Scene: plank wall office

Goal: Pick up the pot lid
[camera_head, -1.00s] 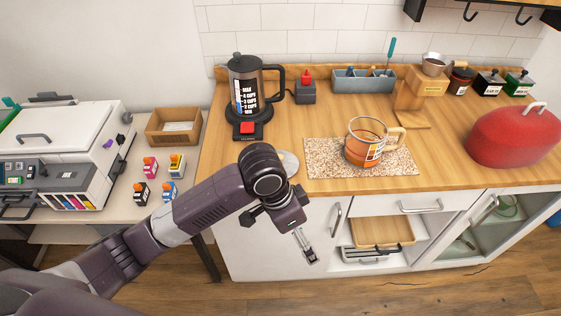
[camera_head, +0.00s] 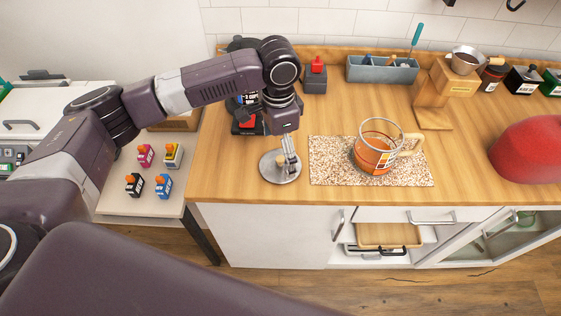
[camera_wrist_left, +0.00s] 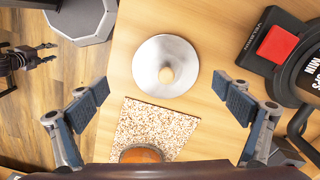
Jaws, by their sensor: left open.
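The pot lid (camera_head: 272,171) is a round silver disc with a wooden knob (camera_head: 280,156). It lies on the wooden counter, left of the speckled mat. In the left wrist view the lid (camera_wrist_left: 150,78) sits between and beyond the fingers, with its knob (camera_wrist_left: 166,74) near the middle. My left gripper (camera_head: 290,162) is open and empty, over the right part of the lid in the head view. Its fingers (camera_wrist_left: 169,97) show wide apart in the wrist view. I cannot tell the exact height above the knob. My right gripper (camera_wrist_left: 50,52) shows small at the wrist view's left edge.
A glass pot with orange contents (camera_head: 373,158) stands on the speckled mat (camera_head: 330,174), right of the lid. My arm partly hides the coffee maker (camera_head: 246,118) behind. A blue-grey organizer (camera_head: 380,72), a wooden stand (camera_head: 432,115) and a red object (camera_head: 530,150) are farther right.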

